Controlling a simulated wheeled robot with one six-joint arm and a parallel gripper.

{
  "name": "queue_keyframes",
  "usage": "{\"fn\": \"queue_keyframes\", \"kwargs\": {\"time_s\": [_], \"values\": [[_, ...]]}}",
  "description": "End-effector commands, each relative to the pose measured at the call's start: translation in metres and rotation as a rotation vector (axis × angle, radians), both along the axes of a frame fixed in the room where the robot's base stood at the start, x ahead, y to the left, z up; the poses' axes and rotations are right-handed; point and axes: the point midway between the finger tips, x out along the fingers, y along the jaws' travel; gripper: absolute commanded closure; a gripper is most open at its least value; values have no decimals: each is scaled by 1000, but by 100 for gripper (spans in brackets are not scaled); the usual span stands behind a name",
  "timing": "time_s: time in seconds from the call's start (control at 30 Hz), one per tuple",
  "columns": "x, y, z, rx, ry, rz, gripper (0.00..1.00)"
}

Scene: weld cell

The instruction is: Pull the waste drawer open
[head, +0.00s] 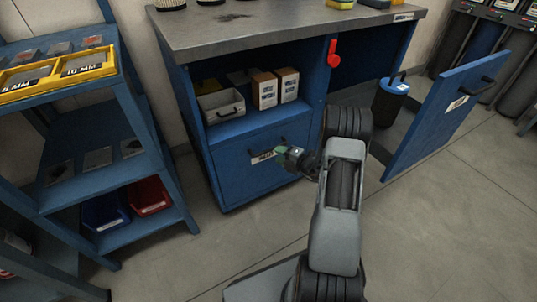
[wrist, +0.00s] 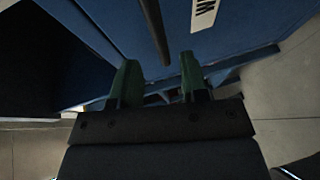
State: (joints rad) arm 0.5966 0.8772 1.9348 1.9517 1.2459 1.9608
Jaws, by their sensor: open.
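The waste drawer (head: 235,177) is the blue lower front of the workbench, with a white label. It looks shut, flush with the cabinet. In the wrist view its blue front (wrist: 235,30) fills the upper part, with part of the label (wrist: 204,14) showing. Its dark bar handle (wrist: 153,30) runs down toward the gap between my fingertips. My gripper (head: 281,151) is at the drawer front and hides part of the handle in the head view. In the wrist view my gripper (wrist: 160,68) is open, with green fingers either side of the handle's near end. I cannot tell whether they touch it.
A blue cabinet door (head: 440,120) stands open to the right, with a dark bin (head: 390,100) behind it. A shelf above the drawer holds a grey tray (head: 221,105) and small boxes (head: 265,90). A blue rack (head: 95,160) stands left. Floor before the drawer is clear.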

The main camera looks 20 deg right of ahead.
Motion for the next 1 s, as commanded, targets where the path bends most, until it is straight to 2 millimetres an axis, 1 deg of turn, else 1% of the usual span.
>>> {"fn": "queue_keyframes", "kwargs": {"time_s": [0.03, 0.2, 0.4, 0.6, 0.87, 1.0], "values": [[8, 6, -5, -1, -2, 4, 59], [31, 19, -9, -1, -2, 4, 59], [48, 28, -12, -1, -1, 2, 59], [54, 31, -12, -2, -1, 1, 59], [54, 31, -12, -2, -1, 1, 59], [54, 31, -12, -2, -1, 1, 72]]}}
